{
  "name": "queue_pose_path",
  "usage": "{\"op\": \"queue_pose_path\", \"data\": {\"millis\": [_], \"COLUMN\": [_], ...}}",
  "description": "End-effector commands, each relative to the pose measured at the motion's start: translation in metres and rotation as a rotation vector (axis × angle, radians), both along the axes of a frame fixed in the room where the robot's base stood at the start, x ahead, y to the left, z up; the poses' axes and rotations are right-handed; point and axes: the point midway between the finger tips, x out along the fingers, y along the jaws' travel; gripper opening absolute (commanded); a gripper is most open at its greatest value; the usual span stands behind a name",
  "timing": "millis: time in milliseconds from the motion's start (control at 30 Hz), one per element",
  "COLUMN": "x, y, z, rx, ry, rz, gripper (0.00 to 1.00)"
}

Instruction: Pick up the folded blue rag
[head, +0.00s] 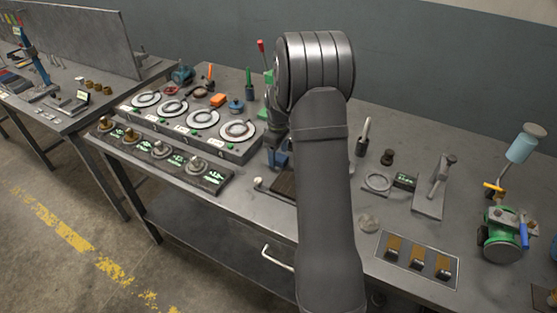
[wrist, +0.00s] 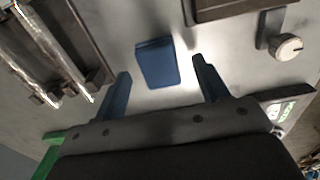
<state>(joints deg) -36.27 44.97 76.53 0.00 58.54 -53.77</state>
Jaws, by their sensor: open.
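The folded blue rag (wrist: 156,64) lies flat on the grey bench top in the wrist view, a small dark blue rectangle. My gripper (wrist: 161,68) is open, its two blue fingers reaching in from below on either side of the rag's near end. Nothing is held between the fingers. Whether they are level with the rag or above it I cannot tell. In the head view my arm hides most of the gripper, and I cannot make out the rag there.
In the wrist view, a dark tray (wrist: 242,8) and a round pale knob (wrist: 286,47) lie beyond and right of the rag. Metal bars (wrist: 38,57) lie left. The head view shows a block of ring dials (head: 203,119) left and a green valve (head: 501,240) right.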

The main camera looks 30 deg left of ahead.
Motion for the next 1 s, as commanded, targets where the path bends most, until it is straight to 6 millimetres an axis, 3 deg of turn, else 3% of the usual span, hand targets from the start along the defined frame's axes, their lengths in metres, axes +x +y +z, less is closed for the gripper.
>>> {"op": "queue_pose_path", "data": {"millis": [100,300,533,833,1000], "x": [0.000,0.000,0.000,0.000,0.001], "y": [-0.001,0.000,-0.001,0.000,0.000], "z": [-0.010,-0.010,-0.010,-0.008,0.003], "rx": [0.000,0.001,0.001,0.001,0.001], "ry": [0.000,-0.001,-0.001,-0.001,-0.002], "rz": [0.000,0.000,0.000,0.000,0.000], "gripper": [0.67,0.65,0.20,0.19,0.19]}}
